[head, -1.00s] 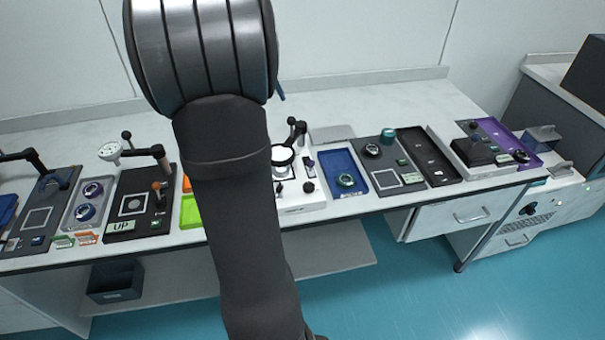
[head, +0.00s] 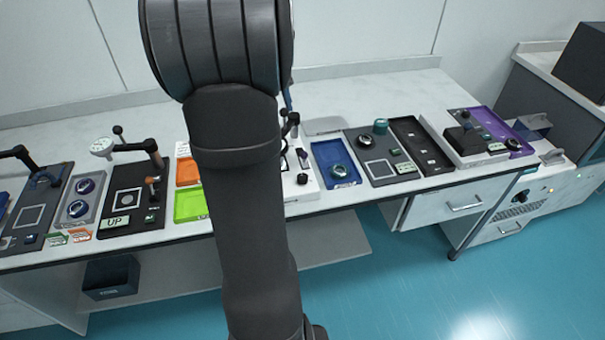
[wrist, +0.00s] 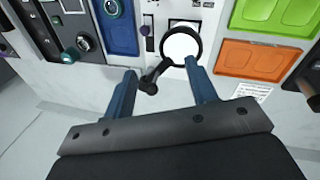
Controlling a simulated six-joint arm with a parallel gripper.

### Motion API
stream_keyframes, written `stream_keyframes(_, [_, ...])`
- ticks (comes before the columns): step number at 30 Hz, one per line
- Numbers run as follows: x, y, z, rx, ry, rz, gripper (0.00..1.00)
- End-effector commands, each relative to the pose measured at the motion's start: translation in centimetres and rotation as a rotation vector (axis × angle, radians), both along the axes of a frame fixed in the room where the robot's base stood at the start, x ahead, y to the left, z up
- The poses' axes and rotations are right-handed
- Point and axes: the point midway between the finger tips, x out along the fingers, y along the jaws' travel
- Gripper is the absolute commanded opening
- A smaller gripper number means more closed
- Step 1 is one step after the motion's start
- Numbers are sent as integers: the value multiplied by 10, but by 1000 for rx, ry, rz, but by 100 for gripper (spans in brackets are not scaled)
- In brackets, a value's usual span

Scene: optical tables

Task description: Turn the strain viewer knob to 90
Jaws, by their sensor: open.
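The strain viewer is a white unit, mostly hidden behind my arm in the head view; its right part (head: 296,208) shows, with a black knob (head: 302,179) on top. In the wrist view its black ring (wrist: 199,45) surrounds a bright white disc (wrist: 180,47), with a black jointed post (wrist: 150,82) beside it. My gripper (wrist: 160,69) is open and empty, its two blue fingers on either side of the post and the ring's near edge. I cannot tell whether they touch anything. No angle reading is legible.
A blue tray (wrist: 120,38) lies left of the viewer in the wrist view, and orange (wrist: 262,61) and green (wrist: 301,12) trays lie right. In the head view, a dark board (head: 376,168) and a black tray (head: 418,143) stand farther right.

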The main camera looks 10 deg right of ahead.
Motion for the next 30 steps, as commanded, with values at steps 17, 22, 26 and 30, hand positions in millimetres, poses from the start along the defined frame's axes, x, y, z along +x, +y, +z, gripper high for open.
stream_keyframes(17, [-50, -57, -38, 202, 107, 295, 52])
stream_keyframes(22, [-50, -57, -69, 202, 110, 293, 52])
stream_keyframes(26, [-50, -57, -97, 202, 110, 293, 52])
stream_keyframes(30, [-50, -57, -129, 201, 110, 292, 52])
